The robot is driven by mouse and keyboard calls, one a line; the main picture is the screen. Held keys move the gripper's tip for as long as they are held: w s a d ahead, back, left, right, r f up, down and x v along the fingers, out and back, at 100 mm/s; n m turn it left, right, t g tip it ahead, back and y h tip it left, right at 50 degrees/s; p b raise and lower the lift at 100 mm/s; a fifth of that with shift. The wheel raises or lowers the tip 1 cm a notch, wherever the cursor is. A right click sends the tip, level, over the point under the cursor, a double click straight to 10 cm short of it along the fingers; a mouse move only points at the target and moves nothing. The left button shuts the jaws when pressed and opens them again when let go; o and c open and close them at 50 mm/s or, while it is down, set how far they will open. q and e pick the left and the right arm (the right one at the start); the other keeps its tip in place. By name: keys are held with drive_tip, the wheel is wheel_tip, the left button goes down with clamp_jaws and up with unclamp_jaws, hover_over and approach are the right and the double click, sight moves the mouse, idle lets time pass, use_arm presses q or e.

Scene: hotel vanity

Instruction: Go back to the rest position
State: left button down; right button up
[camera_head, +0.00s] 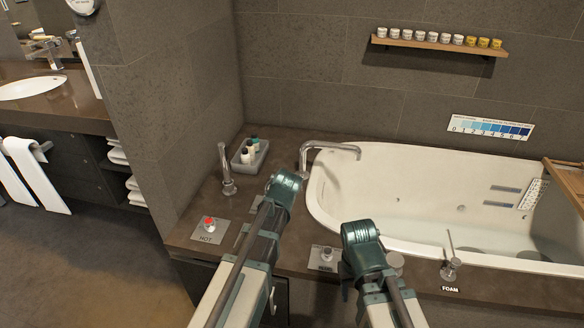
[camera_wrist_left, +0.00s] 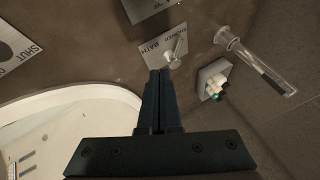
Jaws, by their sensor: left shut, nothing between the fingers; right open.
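My left arm reaches over the dark tub deck in the head view, where its fingers are hidden behind the arm. In the left wrist view my left gripper (camera_wrist_left: 160,75) is shut and empty. Its tips are close to the lever plate marked BATH and SHOWER (camera_wrist_left: 152,50); I cannot tell if they touch it. My right arm is bent at the front edge of the deck. Its gripper (camera_head: 349,290) is open, mostly hidden by the arm, and seems to point down.
The white bathtub (camera_head: 335,205) with a chrome spout (camera_head: 330,147) lies to the right. A grey tray (camera_head: 249,158) of small bottles, a chrome hand shower (camera_head: 226,172), a red HOT button (camera_head: 208,222) and a FOAM lever (camera_head: 451,262) stand on the deck. Floor at left is free.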

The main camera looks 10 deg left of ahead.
use_arm(q)
drive_tip(key=shift+r, duration=0.1)
drive_tip(key=s+d+r+g+p, duration=0.2)
drive_tip(key=s+d+r+p, duration=0.3)
drive_tip(key=s, duration=0.3)
drive_tip(key=s+d+r+g+h+p, duration=0.1)
drive_tip(key=s+d+r+g+p, duration=0.1)
drive_tip(key=s+d+r+p, duration=0.3)
drive_tip(key=s+d+r+m+g+h+p, duration=0.1)
drive_tip(key=s+d+r+p, duration=0.4)
drive_tip(key=s+p, duration=0.5)
drive_tip(key=shift+s+r+g, duration=0.35)
drive_tip(key=shift+r+g, duration=0.25)
drive_tip(key=shift+r, duration=0.2)
drive_tip(key=shift+a, duration=0.1)
